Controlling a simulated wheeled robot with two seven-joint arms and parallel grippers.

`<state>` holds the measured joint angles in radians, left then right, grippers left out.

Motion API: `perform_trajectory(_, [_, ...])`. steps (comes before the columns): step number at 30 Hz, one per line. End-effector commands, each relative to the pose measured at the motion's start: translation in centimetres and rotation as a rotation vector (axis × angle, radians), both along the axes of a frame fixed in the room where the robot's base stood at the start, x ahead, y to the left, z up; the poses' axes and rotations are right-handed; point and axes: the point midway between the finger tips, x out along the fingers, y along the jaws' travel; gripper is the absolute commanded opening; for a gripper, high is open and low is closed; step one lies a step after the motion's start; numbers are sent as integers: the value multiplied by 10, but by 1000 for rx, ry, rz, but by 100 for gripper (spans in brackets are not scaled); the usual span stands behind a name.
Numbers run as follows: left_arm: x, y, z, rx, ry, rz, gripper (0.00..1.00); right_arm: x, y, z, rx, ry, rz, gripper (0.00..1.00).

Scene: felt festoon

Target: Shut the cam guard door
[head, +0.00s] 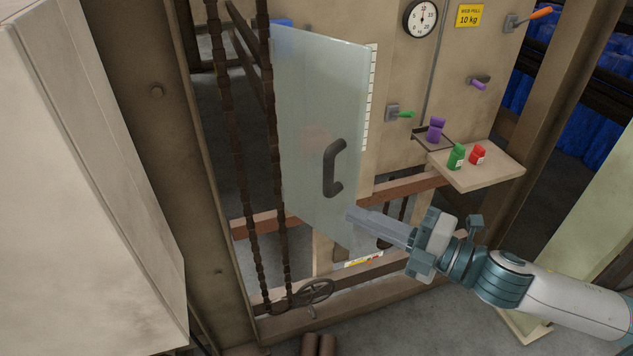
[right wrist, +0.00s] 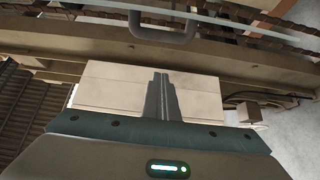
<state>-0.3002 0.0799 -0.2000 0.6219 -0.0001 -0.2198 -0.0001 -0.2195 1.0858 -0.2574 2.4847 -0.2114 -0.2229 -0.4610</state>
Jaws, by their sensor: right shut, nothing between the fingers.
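The cam guard door (head: 310,120) is a translucent pale panel with a dark handle (head: 333,168). It stands swung out from the machine front, at an angle. My right gripper (head: 352,214) is shut and empty. In the head view its fingertips overlap the door's lower right edge, below the handle; I cannot tell if they touch it. In the right wrist view the closed fingers (right wrist: 160,82) point toward a grey handle (right wrist: 163,30) at the top, with a gap in the picture between them. My left gripper is not in view.
Dark chains (head: 235,140) hang left of the door, above a handwheel (head: 312,292). A small shelf (head: 480,178) at right holds a green bottle (head: 456,157) and a red one (head: 478,155). A green lever (head: 402,114) and a purple lever (head: 477,84) stick out from the machine panel.

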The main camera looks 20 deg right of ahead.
Motion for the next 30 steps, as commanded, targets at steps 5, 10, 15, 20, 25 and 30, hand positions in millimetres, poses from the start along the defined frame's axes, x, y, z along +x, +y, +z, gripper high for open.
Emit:
perform_trajectory(5, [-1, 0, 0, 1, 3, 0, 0, -3, 3, 4, -7, -9, 10, 0])
perform_trajectory(10, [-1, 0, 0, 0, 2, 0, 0, -3, 3, 4, -5, -8, 9, 0])
perform_trajectory(15, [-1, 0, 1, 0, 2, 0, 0, -2, 3, 4, -4, -7, 8, 0])
perform_trajectory(20, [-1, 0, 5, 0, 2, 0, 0, 2, 6, 5, -4, -8, 7, 0])
perform_trajectory(25, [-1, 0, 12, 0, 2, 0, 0, 10, 12, 6, -2, -8, 7, 0])
perform_trajectory(30, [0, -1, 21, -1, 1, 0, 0, 21, 22, 8, -3, -9, 7, 0])
